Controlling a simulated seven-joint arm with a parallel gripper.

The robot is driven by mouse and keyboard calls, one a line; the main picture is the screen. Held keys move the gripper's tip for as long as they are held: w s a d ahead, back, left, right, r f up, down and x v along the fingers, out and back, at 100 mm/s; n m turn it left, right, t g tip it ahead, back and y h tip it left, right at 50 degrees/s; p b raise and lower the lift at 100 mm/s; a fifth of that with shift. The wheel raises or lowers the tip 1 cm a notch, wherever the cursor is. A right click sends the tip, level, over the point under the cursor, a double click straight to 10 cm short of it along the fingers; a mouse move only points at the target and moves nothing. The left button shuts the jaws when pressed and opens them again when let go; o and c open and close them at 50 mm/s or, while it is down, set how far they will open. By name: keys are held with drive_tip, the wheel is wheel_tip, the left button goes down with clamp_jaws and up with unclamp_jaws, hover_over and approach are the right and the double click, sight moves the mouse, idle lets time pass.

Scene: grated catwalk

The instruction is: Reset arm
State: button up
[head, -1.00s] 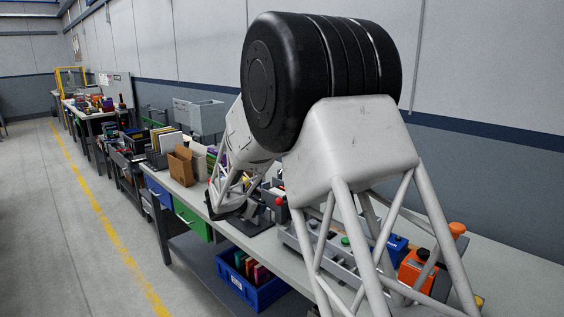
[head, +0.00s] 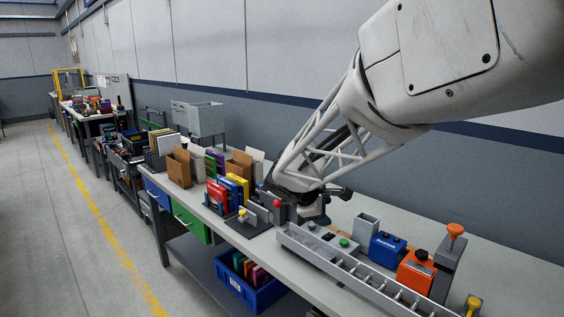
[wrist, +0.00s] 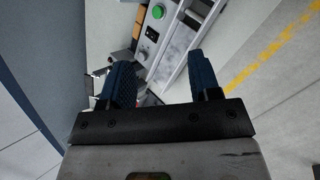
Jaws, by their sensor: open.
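My gripper (wrist: 163,78) is open and empty in the wrist view, its two blue fingers apart with nothing between them. In the head view my gripper (head: 318,212) hangs over the workbench (head: 500,270), beside the near end of the book rack, and is partly hidden by my own arm. Below it in the wrist view is a grey control box with a green button (wrist: 152,34). The same green button shows in the head view (head: 343,242).
A long grey rail (head: 340,265) lies on the bench's front part. An orange box (head: 415,272), a blue box (head: 387,248) and a grey post with an orange knob (head: 449,255) stand to the right. Books and cardboard holders (head: 180,166) stand to the left. The aisle floor is clear.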

drive_tip(key=s+d+r+m+g+y, duration=0.1)
drive_tip(key=s+d+m, duration=0.25)
drive_tip(key=s, duration=0.55)
drive_tip(key=s+d+r+m+g+y, duration=0.1)
drive_tip(key=s+d+m, duration=0.25)
drive_tip(key=s, duration=0.55)
drive_tip(key=s+f+m+y, duration=0.2)
drive_tip(key=s+m, duration=0.6)
drive_tip(key=s, duration=1.1)
drive_tip(key=y, duration=0.2)
drive_tip(key=shift+d+f+g+y, duration=0.2)
drive_tip(key=shift+f+g+y, duration=0.1)
drive_tip(key=shift+f, duration=0.05)
